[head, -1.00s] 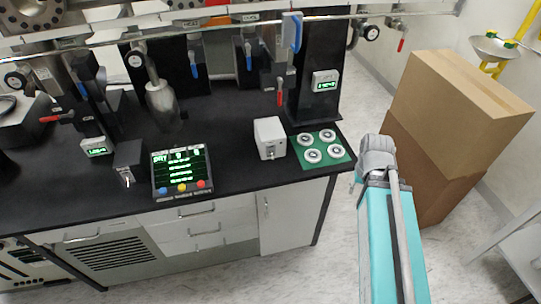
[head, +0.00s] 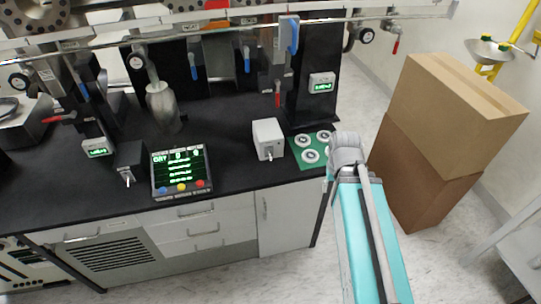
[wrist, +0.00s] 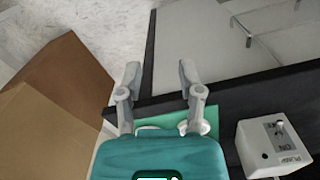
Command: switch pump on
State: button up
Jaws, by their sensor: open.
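The pump switch is a small white box (head: 268,139) on the black bench top, left of the green mat, with a small toggle on its front. In the wrist view the box (wrist: 272,146) is at the lower right, with "PUMP" and "ON" lettering on its face. Which way its toggle points is unclear. My gripper (wrist: 158,74) is open and empty in the wrist view, with its fingers apart over the green mat and bench edge, left of the box and not touching it. In the head view my arm covers part of the mat, and my fingers are not visible.
A green mat (head: 300,163) with several white discs lies beside the box. A control panel (head: 181,171) and a black toggle box (head: 130,163) stand to the left. Valves and pipes hang behind. Stacked cardboard boxes (head: 440,130) stand on the floor at right.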

notch_tip(320, 180, up, 14)
jog(key=f+n+p, duration=0.1)
jog(key=n+p, duration=0.2)
jog(key=p, duration=1.1)
send_over(270, 158)
jog(key=shift+r, duration=0.25)
jog(key=shift+d+f+b, duration=0.1)
jog(key=shift+f+b, duration=0.1)
jog(key=shift+b, duration=0.25)
notch_tip(270, 158, down, 14)
jog(key=b, duration=1.3)
jog(key=shift+r, duration=0.25)
jog(key=shift+c, duration=0.2)
grip_shut()
